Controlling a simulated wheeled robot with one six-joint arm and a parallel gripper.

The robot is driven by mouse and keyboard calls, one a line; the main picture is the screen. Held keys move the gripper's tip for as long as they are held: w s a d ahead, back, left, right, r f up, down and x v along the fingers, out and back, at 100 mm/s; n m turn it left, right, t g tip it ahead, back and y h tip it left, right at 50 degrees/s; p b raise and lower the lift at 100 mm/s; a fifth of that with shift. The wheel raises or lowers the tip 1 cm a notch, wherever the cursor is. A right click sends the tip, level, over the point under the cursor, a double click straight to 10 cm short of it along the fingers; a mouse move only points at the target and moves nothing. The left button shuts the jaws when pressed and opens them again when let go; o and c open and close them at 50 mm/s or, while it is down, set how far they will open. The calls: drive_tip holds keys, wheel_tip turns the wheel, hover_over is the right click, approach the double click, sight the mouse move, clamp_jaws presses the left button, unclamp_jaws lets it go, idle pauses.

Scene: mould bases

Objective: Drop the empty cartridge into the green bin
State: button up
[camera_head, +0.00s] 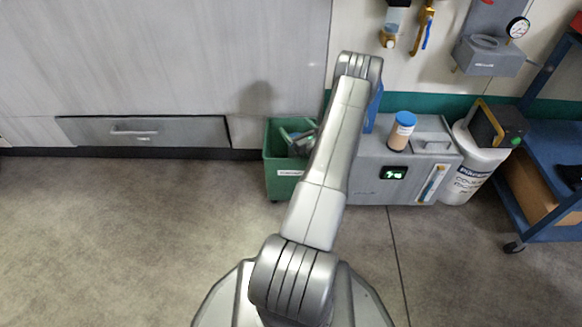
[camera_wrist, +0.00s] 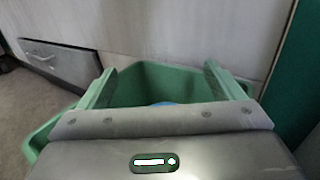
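The green bin (camera_head: 278,170) stands on the floor against the wall, left of a grey machine. My gripper (camera_head: 297,136) is over the bin's opening, partly hidden by my arm in the head view. In the wrist view my gripper (camera_wrist: 162,80) has its two fingers wide apart, with nothing between their tips. The bin (camera_wrist: 150,72) shows below and around the fingers. A small blue patch (camera_wrist: 165,103) shows inside the bin, mostly hidden by my gripper's body. It may be the empty cartridge's cap, but I cannot tell for sure.
A blue-capped cartridge with brown contents (camera_head: 401,132) stands on the grey machine (camera_head: 365,188). A white drum (camera_head: 462,180) and a blue cart (camera_head: 548,236) stand further right. A grey drawer (camera_head: 145,131) is in the wall at left. The floor at left is clear.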

wheel_tip(320, 180, up, 10)
drive_tip(key=p, duration=0.3)
drive_tip(key=shift+p, duration=0.35)
wheel_tip(320, 180, down, 10)
drive_tip(key=b, duration=0.4)
drive_tip(key=shift+f, duration=0.15)
wheel_tip(320, 180, up, 6)
drive_tip(key=shift+f+p, duration=0.1)
drive_tip(key=shift+p, duration=1.1)
